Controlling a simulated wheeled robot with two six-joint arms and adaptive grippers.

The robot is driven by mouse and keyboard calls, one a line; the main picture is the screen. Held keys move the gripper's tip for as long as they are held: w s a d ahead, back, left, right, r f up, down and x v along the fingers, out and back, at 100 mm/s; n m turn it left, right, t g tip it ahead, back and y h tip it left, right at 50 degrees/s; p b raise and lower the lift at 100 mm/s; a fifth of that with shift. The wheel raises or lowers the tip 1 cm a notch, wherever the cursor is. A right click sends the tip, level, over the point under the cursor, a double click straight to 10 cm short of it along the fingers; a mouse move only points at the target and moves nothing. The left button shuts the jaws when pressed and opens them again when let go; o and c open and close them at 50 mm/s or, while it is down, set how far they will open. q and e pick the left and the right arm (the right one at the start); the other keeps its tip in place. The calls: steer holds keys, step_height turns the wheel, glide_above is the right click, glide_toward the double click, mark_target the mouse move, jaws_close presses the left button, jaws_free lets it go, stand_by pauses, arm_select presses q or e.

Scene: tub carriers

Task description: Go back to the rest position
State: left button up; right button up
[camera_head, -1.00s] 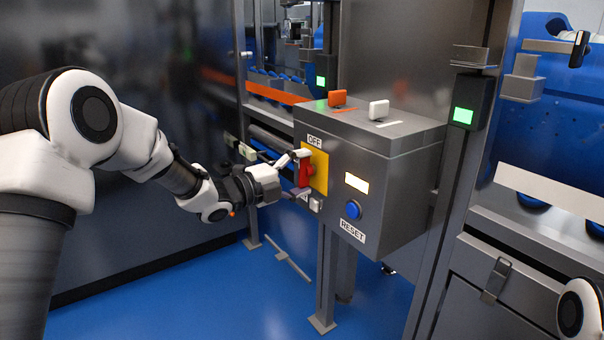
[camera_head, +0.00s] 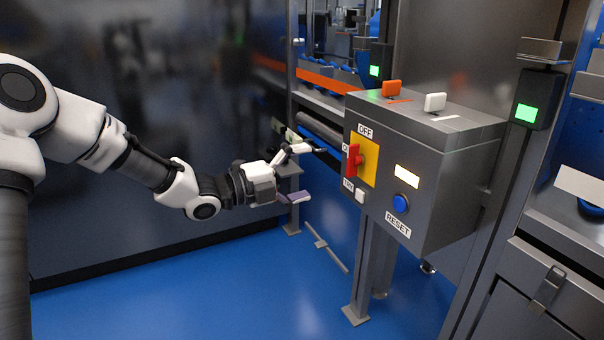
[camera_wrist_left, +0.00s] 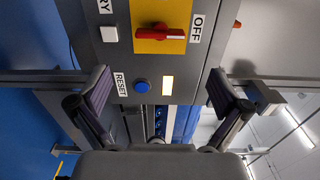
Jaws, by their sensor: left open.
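My left gripper (camera_head: 306,172) is open and empty, to the left of the grey control box and apart from it. In the left wrist view its two fingers (camera_wrist_left: 160,95) stand wide apart with nothing between them. The control box (camera_head: 440,200) carries a red rotary switch (camera_head: 353,161) on a yellow plate, near the OFF label (camera_head: 365,131). The switch handle stands roughly upright in the head view; it also shows in the left wrist view (camera_wrist_left: 160,32). My right gripper is not in view.
An orange tab (camera_head: 392,88) and a white tab (camera_head: 435,102) stand on top. A dark panel (camera_head: 180,110) is behind my left arm. Blue floor (camera_head: 200,290) below is clear.

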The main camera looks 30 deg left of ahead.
arm_select(q)
steer(key=shift+s+a, duration=0.2)
steer(key=shift+s, duration=0.15)
